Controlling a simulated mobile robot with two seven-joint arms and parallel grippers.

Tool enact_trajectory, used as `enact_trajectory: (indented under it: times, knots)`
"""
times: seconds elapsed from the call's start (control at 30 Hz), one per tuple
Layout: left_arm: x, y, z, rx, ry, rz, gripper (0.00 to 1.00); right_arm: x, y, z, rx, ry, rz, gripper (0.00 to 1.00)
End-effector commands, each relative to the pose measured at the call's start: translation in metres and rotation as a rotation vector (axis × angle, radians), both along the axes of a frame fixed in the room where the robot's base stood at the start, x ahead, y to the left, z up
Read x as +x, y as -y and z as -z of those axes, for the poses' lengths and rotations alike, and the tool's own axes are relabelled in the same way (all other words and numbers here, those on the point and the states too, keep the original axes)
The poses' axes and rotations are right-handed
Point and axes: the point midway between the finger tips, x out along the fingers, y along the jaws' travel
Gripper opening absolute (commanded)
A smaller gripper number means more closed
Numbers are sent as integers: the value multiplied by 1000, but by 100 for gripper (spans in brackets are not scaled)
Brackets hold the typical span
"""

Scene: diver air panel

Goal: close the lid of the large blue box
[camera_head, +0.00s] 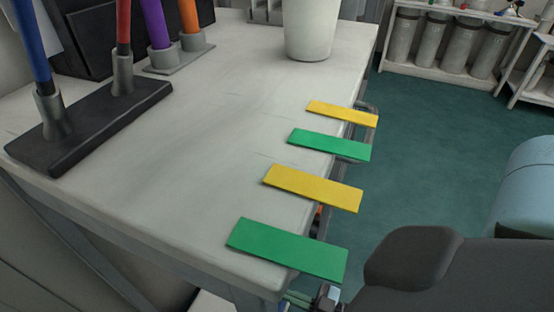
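No box with a lid can be clearly made out in the head view. A light blue rounded body (527,190) is cut off by the right edge; I cannot tell whether it is part of the large blue box.
A white table (190,150) fills the left and middle. Yellow (342,113) and green (292,249) strips overhang its right edge. A dark base (88,125) holds coloured rods. A white pot (311,30) stands at the back. Green floor (440,150) is open; shelves (445,77) hold grey cylinders.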

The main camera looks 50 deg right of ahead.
Motion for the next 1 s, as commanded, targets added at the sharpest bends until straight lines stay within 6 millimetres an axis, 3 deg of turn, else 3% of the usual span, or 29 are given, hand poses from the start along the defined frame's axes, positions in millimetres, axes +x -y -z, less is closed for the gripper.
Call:
enact_trajectory:
  times: [0.03,0.1,0.4,0.6,1.0]
  knots:
    - [-2,0,12,1,-12,0,62,-4,1,16,0,-6,1,0]
    - [-4,0,21,1,-21,1,62,-6,2,28,0,-5,1,0]
    - [-7,0,47,1,-43,1,62,-11,4,62,-1,-5,1,0]
    - [-8,0,53,2,-46,1,62,-12,4,74,-4,-13,0,0]
    - [-9,0,53,1,-49,1,62,-14,2,76,-3,-13,-4,0]
